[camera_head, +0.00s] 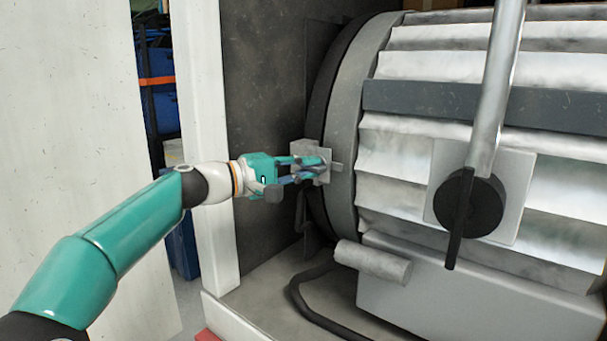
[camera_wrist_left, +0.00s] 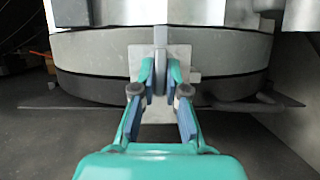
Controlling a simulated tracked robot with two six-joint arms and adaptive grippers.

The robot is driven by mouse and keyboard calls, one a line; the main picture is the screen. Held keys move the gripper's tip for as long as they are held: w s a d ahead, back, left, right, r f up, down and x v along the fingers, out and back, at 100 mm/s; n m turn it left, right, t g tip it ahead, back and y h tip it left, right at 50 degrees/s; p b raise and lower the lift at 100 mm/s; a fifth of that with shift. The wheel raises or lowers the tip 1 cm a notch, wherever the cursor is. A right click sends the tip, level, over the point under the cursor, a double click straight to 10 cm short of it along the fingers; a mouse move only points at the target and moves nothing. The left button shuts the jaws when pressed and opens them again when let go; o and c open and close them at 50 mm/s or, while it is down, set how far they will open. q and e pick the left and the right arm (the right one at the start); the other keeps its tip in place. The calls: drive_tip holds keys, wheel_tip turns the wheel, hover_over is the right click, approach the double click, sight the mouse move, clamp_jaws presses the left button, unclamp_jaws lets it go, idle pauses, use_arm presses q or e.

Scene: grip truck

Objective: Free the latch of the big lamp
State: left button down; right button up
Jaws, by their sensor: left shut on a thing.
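The big lamp (camera_head: 410,110) is the large ribbed grey drum filling the right of the head view. Its latch (camera_head: 316,152) is a small grey plate with a tab on the lamp's round rim. In the left wrist view the latch plate (camera_wrist_left: 183,58) sits on the grey rim, with an upright tab in its middle. My left gripper (camera_head: 318,165) reaches the latch from the left, and in the wrist view its fingers (camera_wrist_left: 160,82) are closed around the tab. The fingers hide part of the latch. My right gripper is in neither view.
A metal bar (camera_head: 496,90) with a dark round knob (camera_head: 468,205) crosses the lamp's front. A grey cylinder (camera_head: 373,262) and a black cable (camera_head: 305,300) lie below the rim. A white post (camera_head: 208,140) stands left of the gripper, close to my left arm.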

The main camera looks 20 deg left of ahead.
use_arm(q)
drive_tip(key=shift+f+n, duration=0.25)
drive_tip(key=shift+n, duration=0.05)
drive_tip(key=c, duration=1.2)
unclamp_jaws()
drive_tip(key=shift+r, duration=0.1)
drive_tip(key=v, duration=1.2)
drive_tip(key=shift+s+f, duration=0.1)
drive_tip(key=shift+f, duration=0.15)
